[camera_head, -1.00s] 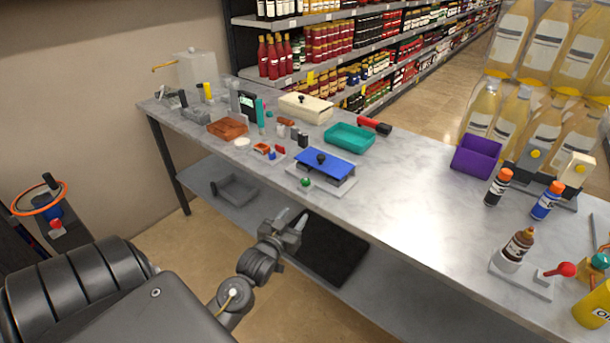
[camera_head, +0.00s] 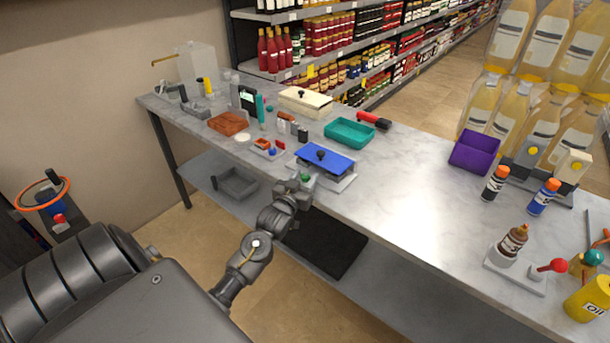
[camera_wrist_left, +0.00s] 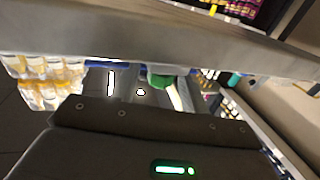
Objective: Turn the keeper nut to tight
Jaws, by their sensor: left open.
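A green part also shows in the left wrist view (camera_wrist_left: 160,81). My left gripper (camera_head: 300,184) is open, right at the front edge beside the green knob. Whether the fingers touch it is hidden. My right gripper is not in view.
The marble-topped table (camera_head: 420,200) is clear right of the fixture. A teal tray (camera_head: 350,133) and a purple bin (camera_head: 474,152) stand farther back. Small parts and an orange-brown tray (camera_head: 228,123) lie to the left. A lower shelf (camera_head: 380,270) runs below the tabletop.

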